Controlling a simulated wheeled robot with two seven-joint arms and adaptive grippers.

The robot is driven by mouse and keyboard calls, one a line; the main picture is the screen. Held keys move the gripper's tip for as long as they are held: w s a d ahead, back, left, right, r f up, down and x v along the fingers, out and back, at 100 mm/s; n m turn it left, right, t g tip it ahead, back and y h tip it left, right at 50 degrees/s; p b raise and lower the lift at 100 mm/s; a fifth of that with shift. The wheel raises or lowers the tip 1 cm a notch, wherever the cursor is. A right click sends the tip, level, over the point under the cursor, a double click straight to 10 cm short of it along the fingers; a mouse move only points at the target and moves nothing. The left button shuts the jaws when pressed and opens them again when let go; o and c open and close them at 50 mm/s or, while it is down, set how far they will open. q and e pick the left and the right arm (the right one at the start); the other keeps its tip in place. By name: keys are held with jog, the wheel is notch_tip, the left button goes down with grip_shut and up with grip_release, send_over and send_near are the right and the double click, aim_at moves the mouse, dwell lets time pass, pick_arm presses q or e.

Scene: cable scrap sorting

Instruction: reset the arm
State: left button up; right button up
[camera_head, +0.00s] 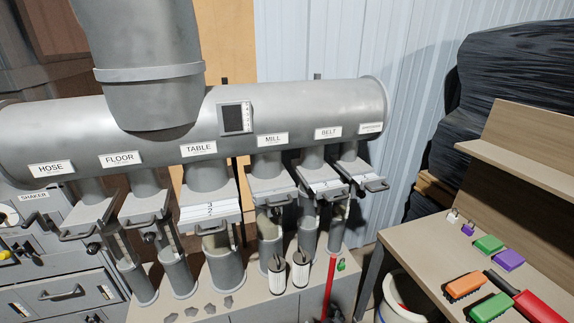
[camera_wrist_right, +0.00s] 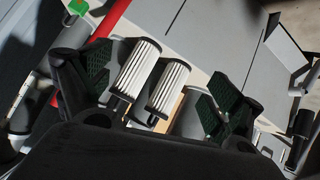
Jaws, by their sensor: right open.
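My right gripper (camera_wrist_right: 160,88) shows in the right wrist view with its two dark green-padded fingers spread wide apart. Two white pleated cartridges with dark end caps, a left one (camera_wrist_right: 137,68) and a right one (camera_wrist_right: 168,86), appear between the fingers in that view. I cannot tell how far away they are or whether the fingers touch them. In the head view the two cartridges (camera_head: 277,274) (camera_head: 300,268) stand upright side by side on a low bench. I cannot make out my right gripper for certain in the head view, and my left gripper is in neither view.
A grey duct (camera_head: 300,105) with labelled gates and pipes runs above the bench (camera_head: 253,306). A red pole (camera_head: 329,285) and green padlock (camera_head: 341,265) are right of the cartridges. A wooden workbench (camera_head: 415,250) with brushes and padlocks stands right, a white bucket (camera_head: 388,312) beside it.

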jog(key=s+d+f+m+g+h, duration=0.1)
jog(key=s+d+f+g, duration=0.1)
jog(key=s+d+f, duration=0.35)
jog(key=s+d+f+m+g, duration=0.1)
jog(key=s+d+f, duration=0.1)
jog(key=s+f, duration=0.6)
jog(key=s+d+f+m+g+h, duration=0.1)
jog(key=s+d+f+g, duration=0.15)
jog(key=s+f, duration=0.4)
jog(key=s+d+f+g, duration=0.1)
jog(key=s+d+f, duration=0.1)
jog(key=s, duration=1.1)
jog(key=s+d+f+m+g, duration=0.1)
jog(key=s+f, duration=0.4)
jog(key=s, duration=0.9)
jog(key=shift+s+d+f+g+h, duration=0.35)
jog(key=shift+d+g, duration=0.3)
jog(key=shift+d, duration=0.45)
